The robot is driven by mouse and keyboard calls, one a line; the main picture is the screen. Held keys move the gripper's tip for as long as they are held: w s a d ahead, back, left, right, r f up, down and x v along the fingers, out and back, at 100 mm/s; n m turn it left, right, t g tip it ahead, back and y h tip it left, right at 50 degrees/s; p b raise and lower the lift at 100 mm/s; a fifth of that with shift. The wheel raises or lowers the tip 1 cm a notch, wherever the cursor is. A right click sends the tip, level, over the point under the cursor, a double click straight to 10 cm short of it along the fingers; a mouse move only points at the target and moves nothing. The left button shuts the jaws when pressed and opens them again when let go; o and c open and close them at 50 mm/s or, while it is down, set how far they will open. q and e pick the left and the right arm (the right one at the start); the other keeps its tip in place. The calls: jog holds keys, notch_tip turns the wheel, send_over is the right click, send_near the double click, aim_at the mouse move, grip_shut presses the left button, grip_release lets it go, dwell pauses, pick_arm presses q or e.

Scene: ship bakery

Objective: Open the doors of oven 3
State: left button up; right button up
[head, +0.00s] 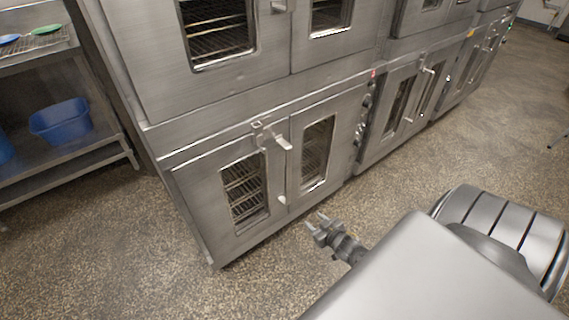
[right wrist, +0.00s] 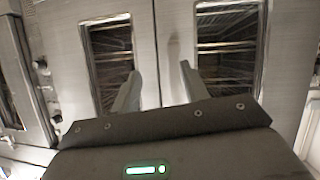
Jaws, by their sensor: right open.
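A lower steel oven in the head view has a left door (head: 205,190) and a right door (head: 338,150), both shut, each with a window. A handle (head: 283,142) juts out at the top where the doors meet. My right gripper (head: 318,223) is open and empty, low in front of the right door and apart from the handle. In the right wrist view, its two fingers (right wrist: 160,88) point at two windowed door panels (right wrist: 165,30), with nothing between them. No number is readable, so I cannot tell which oven is oven 3. My left gripper is out of view.
Another oven (head: 245,75) sits directly above, and more ovens (head: 405,100) stand to the right. Knobs (head: 362,115) line the panel beside the lower doors. A steel rack (head: 70,160) with a blue bin (head: 62,120) stands at left. The speckled floor (head: 130,250) in front is clear.

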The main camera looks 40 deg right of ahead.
aim_at(289, 172)
jog(key=w+r+t+y+b, duration=0.1)
jog(key=w+r+t, duration=0.2)
jog(key=r, duration=0.5)
jog(key=w+r+t+y+b, duration=0.1)
jog(key=w+r+t, duration=0.1)
jog(key=w+r, duration=0.35)
jog(key=w, duration=0.2)
jog(key=w+r, duration=0.1)
jog(key=w, duration=0.5)
jog(key=shift+a+r+b, duration=0.15)
jog(key=shift+r+b, duration=0.05)
jog(key=shift+b, duration=0.15)
jog(key=shift+w, duration=0.6)
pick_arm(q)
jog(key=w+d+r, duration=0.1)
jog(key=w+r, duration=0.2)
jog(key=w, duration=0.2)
pick_arm(e)
jog(key=shift+c, duration=0.4)
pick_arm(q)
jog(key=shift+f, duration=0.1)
pick_arm(e)
grip_shut()
